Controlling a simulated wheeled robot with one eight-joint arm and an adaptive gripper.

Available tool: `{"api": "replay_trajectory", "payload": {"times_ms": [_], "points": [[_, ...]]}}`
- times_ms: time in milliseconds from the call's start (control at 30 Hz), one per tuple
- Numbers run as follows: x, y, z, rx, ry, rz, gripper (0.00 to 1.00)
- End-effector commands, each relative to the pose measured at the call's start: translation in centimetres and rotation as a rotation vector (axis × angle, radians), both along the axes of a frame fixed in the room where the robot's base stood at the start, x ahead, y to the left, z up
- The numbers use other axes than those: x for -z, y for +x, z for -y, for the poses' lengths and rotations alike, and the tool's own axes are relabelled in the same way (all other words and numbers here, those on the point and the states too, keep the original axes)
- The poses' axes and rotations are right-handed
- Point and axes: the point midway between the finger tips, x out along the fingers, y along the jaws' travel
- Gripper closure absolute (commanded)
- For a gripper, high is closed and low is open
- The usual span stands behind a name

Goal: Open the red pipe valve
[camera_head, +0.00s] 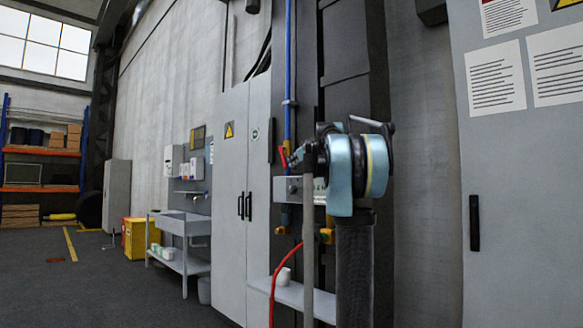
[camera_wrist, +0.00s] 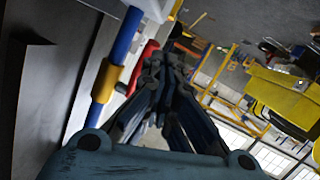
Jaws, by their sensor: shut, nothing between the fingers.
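The red valve handle (camera_head: 283,158) shows as a small red piece beside the blue pipe in the head view, partly hidden by my arm. In the wrist view the red handle (camera_wrist: 143,66) lies just left of my fingertips, tilted and partly covered by them. My gripper (camera_wrist: 160,62) is shut with its fingers together and empty. Its fingertips look very close to the handle; I cannot tell whether they touch. The blue pipe (camera_wrist: 125,36) with a yellow collar (camera_wrist: 107,80) runs left of the handle. The pipe (camera_head: 288,60) stands vertical in the head view.
A shelf (camera_head: 300,299) with a red hose (camera_head: 274,280) sits below the pipe. A sink bench (camera_head: 185,225) stands further left; the floor (camera_head: 100,285) there is mostly clear.

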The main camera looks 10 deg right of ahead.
Motion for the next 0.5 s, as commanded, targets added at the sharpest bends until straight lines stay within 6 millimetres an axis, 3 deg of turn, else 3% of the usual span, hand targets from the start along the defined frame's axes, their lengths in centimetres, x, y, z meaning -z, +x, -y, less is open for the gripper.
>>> {"api": "replay_trajectory", "payload": {"times_ms": [300, 500], "points": [[1.7, -4.6, 2.6, 0.007, 0.001, 0.001, 1.0], [2.4, -6.3, 3.4, 0.006, -0.001, 0.0, 1.0]]}}
